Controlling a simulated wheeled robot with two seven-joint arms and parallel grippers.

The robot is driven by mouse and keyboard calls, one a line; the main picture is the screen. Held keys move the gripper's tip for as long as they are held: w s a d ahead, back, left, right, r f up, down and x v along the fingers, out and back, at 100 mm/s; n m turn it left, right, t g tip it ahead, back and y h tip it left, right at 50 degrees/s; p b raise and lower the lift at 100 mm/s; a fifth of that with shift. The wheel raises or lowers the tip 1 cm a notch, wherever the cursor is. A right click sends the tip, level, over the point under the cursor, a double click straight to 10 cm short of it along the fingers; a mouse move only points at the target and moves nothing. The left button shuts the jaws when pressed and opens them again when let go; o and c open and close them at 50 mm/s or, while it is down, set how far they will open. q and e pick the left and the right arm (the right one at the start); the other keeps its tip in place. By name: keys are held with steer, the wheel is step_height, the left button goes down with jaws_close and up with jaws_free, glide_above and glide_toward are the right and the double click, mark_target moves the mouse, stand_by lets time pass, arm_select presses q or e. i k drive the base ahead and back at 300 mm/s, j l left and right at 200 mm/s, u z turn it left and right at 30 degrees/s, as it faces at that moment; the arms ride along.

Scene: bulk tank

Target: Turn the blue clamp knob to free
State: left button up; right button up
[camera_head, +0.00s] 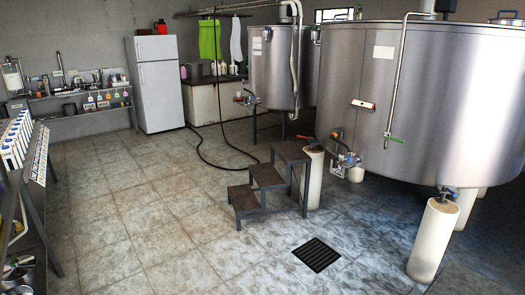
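No gripper of mine shows in the head view. Small blue parts show at the valves of the steel tanks, but I cannot tell which one is the clamp knob. One blue part (350,158) is on the outlet valve (343,163) at the front of the large tank (440,95). Another blue part (453,192) is under the large tank's right side, above a white leg. The smaller tank (283,70) has a valve with blue on it (250,97) at its lower left. All are too small to tell how they are turned.
Dark steps (268,176) stand left of the large tank's valve. A floor drain (316,254) lies in front. White legs (433,240) stand under the large tank. A black hose (212,163) lies near a fridge (157,82). The tiled floor at centre left is clear.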

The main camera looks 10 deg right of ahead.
mark_target(349, 159)
steer(key=i+l+z, duration=0.15)
steer(key=i+z, duration=0.25)
steer(key=i, duration=0.2)
steer(key=i+z, duration=0.35)
steer(key=i, duration=0.25)
steer(key=i+j+z, duration=0.25)
steer(key=i+z, duration=0.15)
steer(key=i, duration=0.15)
steer(key=i+z, duration=0.35)
steer(key=i, duration=0.25)
steer(key=i+z, duration=0.4)
steer(key=i, duration=0.2)
steer(key=j, duration=0.05)
